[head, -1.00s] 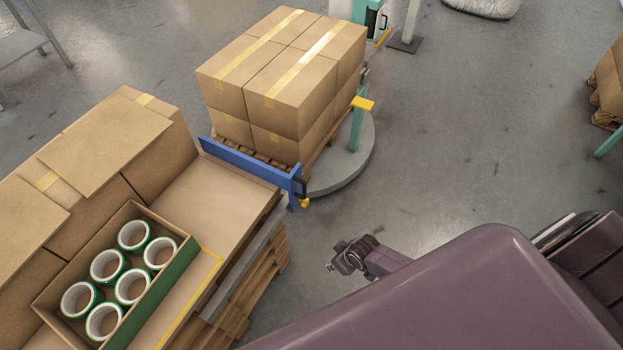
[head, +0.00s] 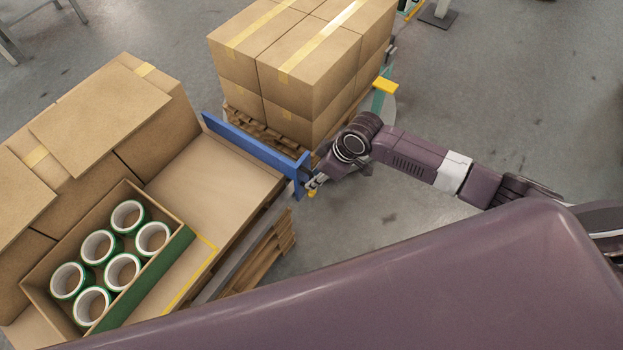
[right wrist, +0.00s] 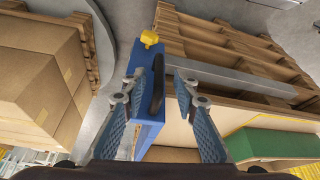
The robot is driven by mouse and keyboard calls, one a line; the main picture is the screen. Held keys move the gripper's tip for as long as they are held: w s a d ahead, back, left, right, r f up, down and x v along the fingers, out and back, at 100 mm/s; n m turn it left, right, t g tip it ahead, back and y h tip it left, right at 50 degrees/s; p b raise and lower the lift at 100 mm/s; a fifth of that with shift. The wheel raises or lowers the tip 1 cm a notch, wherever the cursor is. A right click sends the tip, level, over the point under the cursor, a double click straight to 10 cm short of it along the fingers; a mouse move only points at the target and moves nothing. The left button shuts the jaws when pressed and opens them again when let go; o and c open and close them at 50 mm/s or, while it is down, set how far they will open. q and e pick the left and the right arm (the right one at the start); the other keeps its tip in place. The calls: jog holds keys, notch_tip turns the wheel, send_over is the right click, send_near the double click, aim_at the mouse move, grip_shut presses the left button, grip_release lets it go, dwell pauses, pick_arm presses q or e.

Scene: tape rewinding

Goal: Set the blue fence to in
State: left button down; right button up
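The blue fence (head: 250,145) stands along the far end of the cardboard-covered work surface (head: 215,190); its right end has an upright blue post. In the right wrist view the fence (right wrist: 152,128) runs below and between my fingers. A black handle (right wrist: 157,88) and a yellow knob (right wrist: 149,37) sit at its end. My right gripper (head: 316,184) is at the fence's right end. In the right wrist view the gripper (right wrist: 160,80) is open, with the black handle between its fingers, nearer the left one; contact cannot be told. My left gripper is out of view.
An open box (head: 174,258) with several tape rolls stands on the work surface, beside large cartons (head: 140,120). Stacked cartons (head: 300,70) on a pallet stand behind the fence. A teal post with a yellow top (head: 384,86) is near my right arm. Floor at right is open.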

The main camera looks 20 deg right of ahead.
jog(key=shift+x, duration=2.1)
jog(key=shift+w, duration=0.1)
grip_shut()
